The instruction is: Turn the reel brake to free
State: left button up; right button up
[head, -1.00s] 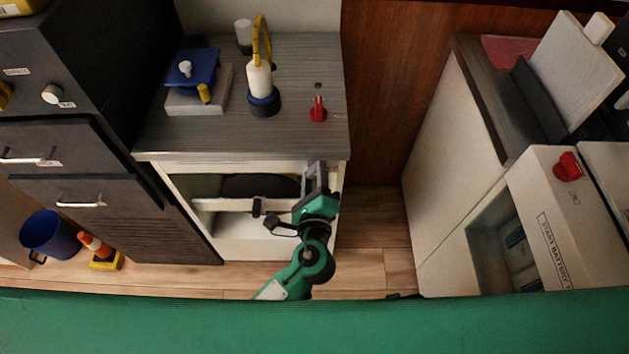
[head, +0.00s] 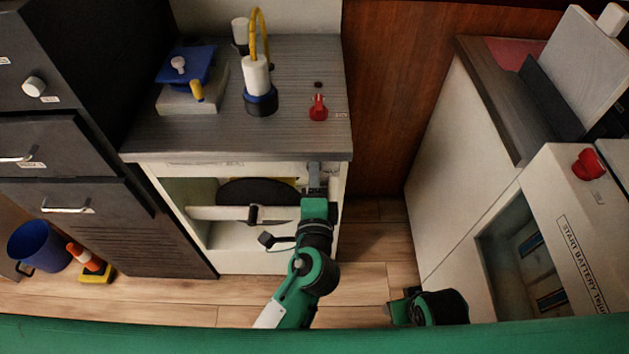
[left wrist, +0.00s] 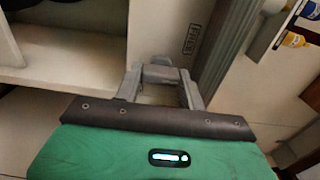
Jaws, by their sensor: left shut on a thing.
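My left gripper (head: 315,180) is at the right front post of the low white cabinet under the counter. In the left wrist view its grey fingers (left wrist: 160,82) are shut on a small grey piece (left wrist: 160,72), which I take to be the reel brake's handle; the fingers cover much of it. A label reading FREE (left wrist: 191,40) is on the pale panel just beyond. The dark round reel (head: 250,190) sits inside the open cabinet, left of the gripper, behind a white crossbar (head: 228,213). My right gripper's fingers do not show; only a dark arm part shows at lower right.
The counter (head: 285,140) above holds a red lever (head: 318,108), a white cylinder with a yellow loop (head: 257,75) and a blue-topped device (head: 185,65). A battery cabinet (head: 550,190) stands at right. Dark drawers (head: 60,150) stand at left.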

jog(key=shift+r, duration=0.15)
pick_arm(q)
jog(key=o, duration=1)
jog(key=shift+a, duration=0.1)
jog(key=shift+s, duration=0.1)
jog(key=shift+s+b, duration=0.9)
jog(key=shift+s, duration=5.9)
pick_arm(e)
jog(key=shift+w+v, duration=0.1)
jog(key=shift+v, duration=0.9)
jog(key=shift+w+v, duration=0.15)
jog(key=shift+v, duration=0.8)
